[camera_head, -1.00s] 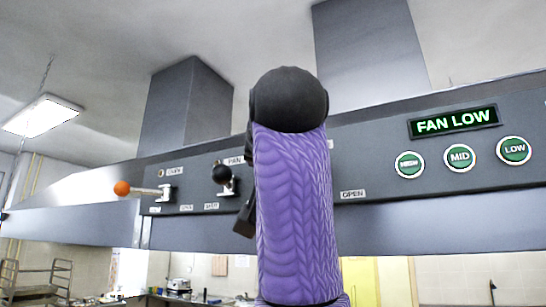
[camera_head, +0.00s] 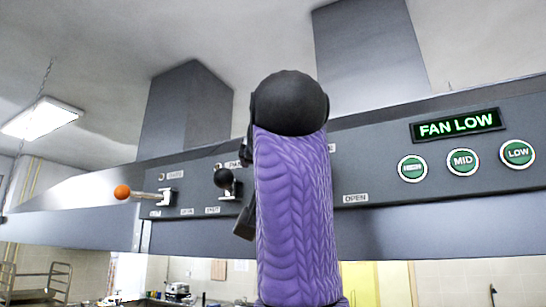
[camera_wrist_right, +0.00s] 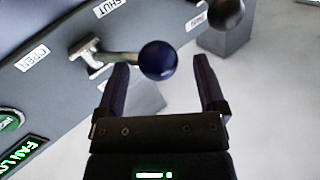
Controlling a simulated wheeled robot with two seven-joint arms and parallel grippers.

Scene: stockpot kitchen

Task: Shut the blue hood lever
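The blue hood lever (camera_wrist_right: 158,60) shows in the right wrist view as a dark blue ball on a metal rod. Its rod runs left to a bracket on the grey hood panel, between an OPEN label (camera_wrist_right: 31,58) and a SHUT label (camera_wrist_right: 112,7). My right gripper (camera_wrist_right: 161,72) is open, with a dark finger on each side of the ball and the ball near the fingertips. I cannot tell whether either finger touches it. In the head view my right arm, with a purple sleeve, hides this lever. My left gripper is in neither view.
A black-knobbed lever (camera_head: 223,178) and an orange-knobbed lever (camera_head: 122,192) stick out of the panel on the left; the black knob (camera_wrist_right: 228,14) also shows in the wrist view. Green fan buttons (camera_head: 462,162) and a FAN LOW display (camera_head: 458,125) are on the right.

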